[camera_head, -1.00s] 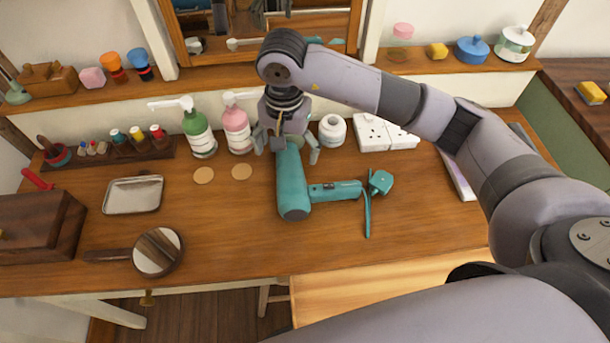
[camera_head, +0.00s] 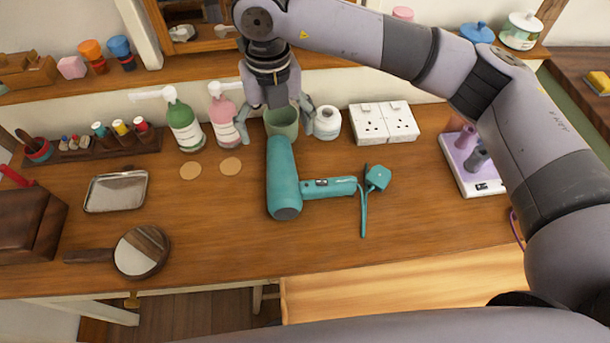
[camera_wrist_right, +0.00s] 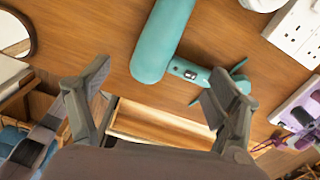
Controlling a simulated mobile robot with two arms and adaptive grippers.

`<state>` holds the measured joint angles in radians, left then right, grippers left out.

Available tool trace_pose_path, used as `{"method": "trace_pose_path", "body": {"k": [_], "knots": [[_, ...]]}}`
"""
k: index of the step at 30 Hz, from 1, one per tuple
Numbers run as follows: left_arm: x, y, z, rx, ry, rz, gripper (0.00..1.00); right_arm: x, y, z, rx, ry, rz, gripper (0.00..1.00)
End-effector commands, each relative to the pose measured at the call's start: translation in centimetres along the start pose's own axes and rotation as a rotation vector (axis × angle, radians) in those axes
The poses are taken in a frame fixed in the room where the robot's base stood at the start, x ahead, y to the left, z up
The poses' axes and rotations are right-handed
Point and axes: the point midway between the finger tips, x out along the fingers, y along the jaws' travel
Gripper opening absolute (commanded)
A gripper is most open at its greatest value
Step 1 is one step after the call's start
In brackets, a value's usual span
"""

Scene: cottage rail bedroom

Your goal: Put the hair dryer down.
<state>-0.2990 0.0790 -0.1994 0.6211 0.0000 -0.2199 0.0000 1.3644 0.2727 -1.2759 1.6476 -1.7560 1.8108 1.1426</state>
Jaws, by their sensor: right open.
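The teal hair dryer (camera_head: 282,180) lies on the wooden dressing table (camera_head: 215,245), its handle pointing right to a teal plug and cord piece (camera_head: 377,178). It also shows in the right wrist view (camera_wrist_right: 160,45), beyond the fingers. My right gripper (camera_head: 275,125) is open and empty, above and behind the dryer's far end, apart from it. In the right wrist view its two fingers (camera_wrist_right: 155,105) are spread wide with nothing between them. My left gripper is not in view.
Behind the dryer stand a green bottle (camera_head: 183,120), a pink bottle (camera_head: 223,118), a green cup (camera_head: 282,122) and a white jar (camera_head: 327,122). White sockets (camera_head: 385,123) are at the back right. A hand mirror (camera_head: 140,252) lies front left. The table's front middle is clear.

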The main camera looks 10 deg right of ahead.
Motion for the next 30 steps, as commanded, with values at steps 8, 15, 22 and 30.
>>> {"method": "trace_pose_path", "body": {"k": [8, 15, 22, 30], "knots": [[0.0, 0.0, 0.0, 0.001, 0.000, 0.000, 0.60, 0.6, 0.7, -0.1, 0.175, 0.005, -0.007, 0.84], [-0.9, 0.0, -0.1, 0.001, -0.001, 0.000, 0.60, 5.3, 0.7, -0.2, 0.173, 0.007, -0.006, 0.84], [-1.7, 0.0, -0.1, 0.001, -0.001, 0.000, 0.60, 10.0, 0.6, -0.1, 0.172, 0.005, -0.007, 0.84], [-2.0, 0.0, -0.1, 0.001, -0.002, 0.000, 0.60, 12.2, 0.6, 0.0, 0.173, 0.003, -0.007, 0.84]]}}
